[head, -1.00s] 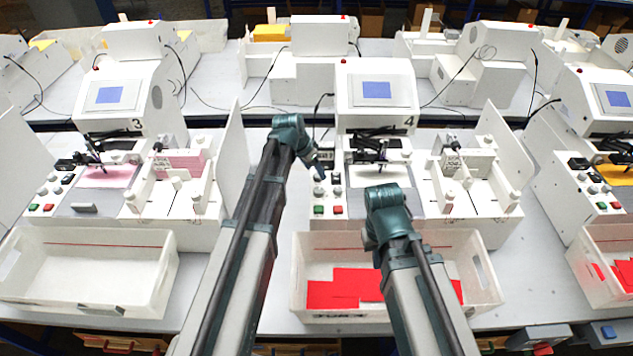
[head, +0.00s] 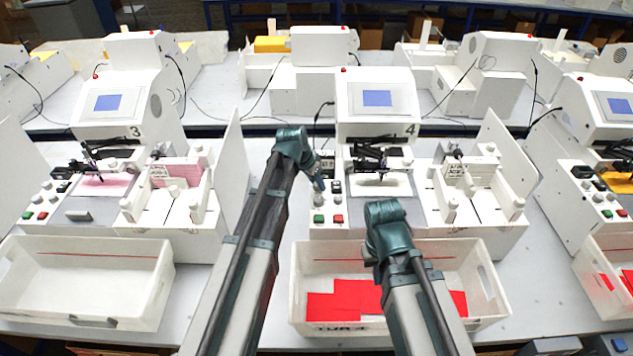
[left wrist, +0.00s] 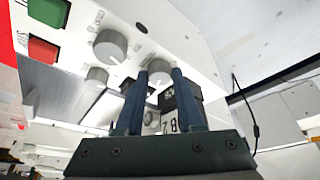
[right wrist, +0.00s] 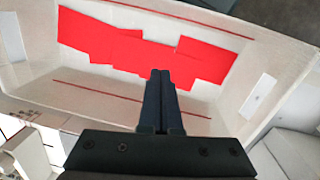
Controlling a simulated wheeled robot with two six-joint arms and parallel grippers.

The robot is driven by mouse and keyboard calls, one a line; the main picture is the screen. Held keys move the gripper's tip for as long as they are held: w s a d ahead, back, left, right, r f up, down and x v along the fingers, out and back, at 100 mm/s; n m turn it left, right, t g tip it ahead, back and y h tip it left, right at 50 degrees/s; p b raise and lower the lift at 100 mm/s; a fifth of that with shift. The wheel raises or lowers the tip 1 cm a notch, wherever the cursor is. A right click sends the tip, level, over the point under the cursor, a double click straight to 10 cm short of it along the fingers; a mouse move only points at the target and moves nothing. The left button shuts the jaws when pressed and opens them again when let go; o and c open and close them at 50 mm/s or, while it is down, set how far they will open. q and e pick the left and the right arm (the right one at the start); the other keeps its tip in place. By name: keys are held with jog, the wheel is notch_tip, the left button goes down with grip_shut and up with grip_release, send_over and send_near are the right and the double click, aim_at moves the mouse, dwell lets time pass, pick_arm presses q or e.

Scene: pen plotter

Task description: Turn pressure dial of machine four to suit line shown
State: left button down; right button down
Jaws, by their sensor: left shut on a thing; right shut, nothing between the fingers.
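Machine four (head: 372,127) stands in the middle of the head view, with a blue screen (head: 377,98) and a white sheet (head: 395,186) under its pen carriage. Any drawn line on the sheet is too small to make out. My left gripper (head: 318,186) is at its control panel. In the left wrist view its two fingers (left wrist: 158,76) are shut on a grey round dial (left wrist: 158,68). The dial's label and pointer are hidden or unreadable. My right gripper (right wrist: 160,74) is shut and empty above the bin in front of machine four.
Two other grey knobs (left wrist: 110,46) and (left wrist: 97,76) and green (left wrist: 48,11) and red (left wrist: 42,51) buttons sit close by. A dark box with digits (left wrist: 171,122) stands behind the held dial. The white bin (head: 470,262) holds red cards (head: 345,300). Machine three (head: 110,102) is at left.

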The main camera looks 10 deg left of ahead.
pick_arm(q)
jog(key=shift+n, duration=0.4)
jog(key=n, duration=0.1)
jog(key=n+y, duration=0.1)
jog(key=n, duration=0.1)
jog(key=shift+s+d+n+t, duration=0.1)
jog(key=shift+d+n+t, duration=0.05)
jog(key=shift+n+t, duration=0.2)
jog(key=shift+n+y, duration=1.1)
jog(key=shift+n, duration=1.05)
jog(key=c, duration=0.5)
grip_release()
